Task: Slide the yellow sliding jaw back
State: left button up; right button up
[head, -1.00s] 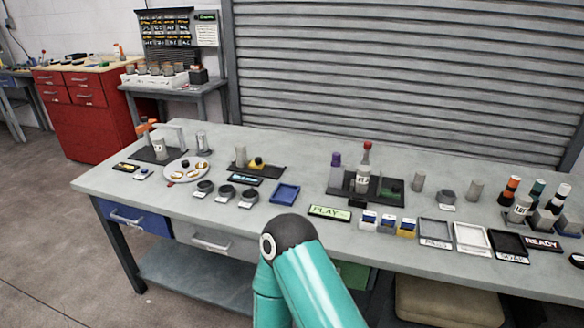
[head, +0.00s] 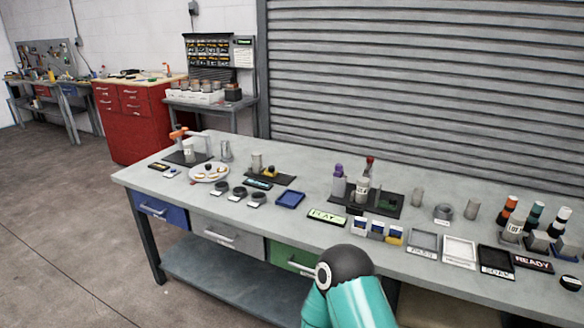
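A small yellow piece (head: 269,169) sits on a dark flat base (head: 284,180) on the left half of the bench. It looks like the yellow sliding jaw, but it is too small to tell its shape or where it stands on its travel. A grey upright cylinder (head: 257,162) stands just left of it. A teal link of my arm with a black joint rises at the bottom, in front of the bench and well short of the yellow piece. Neither gripper is in view.
The grey bench (head: 400,170) is crowded along its front with dark round dishes (head: 239,192), a blue tray (head: 290,199), a green PLAY sign (head: 327,217) and small bins. A white plate (head: 209,172) lies to the left. A shutter (head: 420,80) stands behind. Floor at left is clear.

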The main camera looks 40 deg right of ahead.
aim_at(271, 172)
jog(key=z, duration=0.4)
jog(key=i, duration=0.95)
jog(key=z, duration=0.05)
